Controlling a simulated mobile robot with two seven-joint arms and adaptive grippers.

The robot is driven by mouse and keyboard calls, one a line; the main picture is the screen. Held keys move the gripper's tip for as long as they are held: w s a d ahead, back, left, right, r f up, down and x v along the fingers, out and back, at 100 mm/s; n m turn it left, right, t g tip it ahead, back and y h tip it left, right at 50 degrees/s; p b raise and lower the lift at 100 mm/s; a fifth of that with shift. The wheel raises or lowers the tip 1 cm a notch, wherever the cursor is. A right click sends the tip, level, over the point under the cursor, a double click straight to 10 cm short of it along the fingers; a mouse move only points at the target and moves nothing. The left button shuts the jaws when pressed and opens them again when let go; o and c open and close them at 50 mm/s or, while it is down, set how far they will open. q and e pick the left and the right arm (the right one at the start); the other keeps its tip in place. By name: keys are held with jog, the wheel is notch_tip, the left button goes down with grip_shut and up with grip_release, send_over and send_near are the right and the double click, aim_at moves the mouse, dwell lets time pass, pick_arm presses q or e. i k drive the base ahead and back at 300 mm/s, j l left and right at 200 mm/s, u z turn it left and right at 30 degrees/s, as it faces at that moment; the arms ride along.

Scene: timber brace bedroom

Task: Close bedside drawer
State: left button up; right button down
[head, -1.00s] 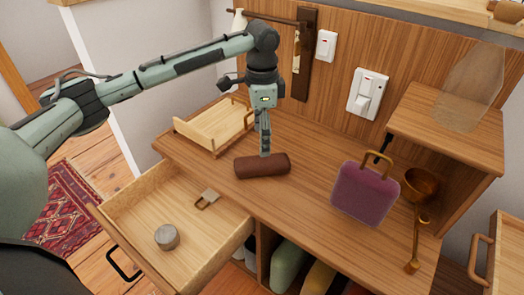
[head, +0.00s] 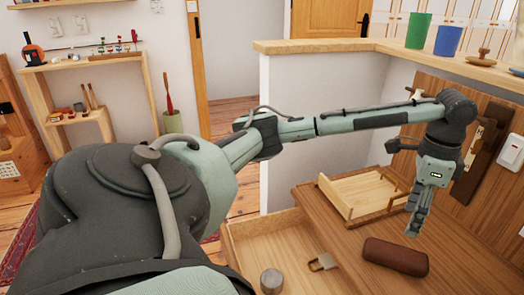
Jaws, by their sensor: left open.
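The bedside drawer (head: 247,234) is pulled open at the bottom of the head view. A grey round tin (head: 271,281) and a small padlock-shaped item (head: 322,263) lie in it. The front of the drawer is out of view or hidden behind my arm. My left gripper (head: 413,229) points down above the wooden bedside top (head: 345,240), to the right of the drawer and close to a brown case (head: 395,257). It is open and holds nothing. My right gripper is not in view.
A wooden tray (head: 362,192) sits at the back of the bedside top. A ledge behind holds a green cup (head: 418,30) and a blue cup (head: 448,40). A shelf unit (head: 95,68) stands far left. Floor shows between it and the low wall.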

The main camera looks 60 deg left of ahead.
aim_at(285, 241)
jog(key=u, duration=2.1)
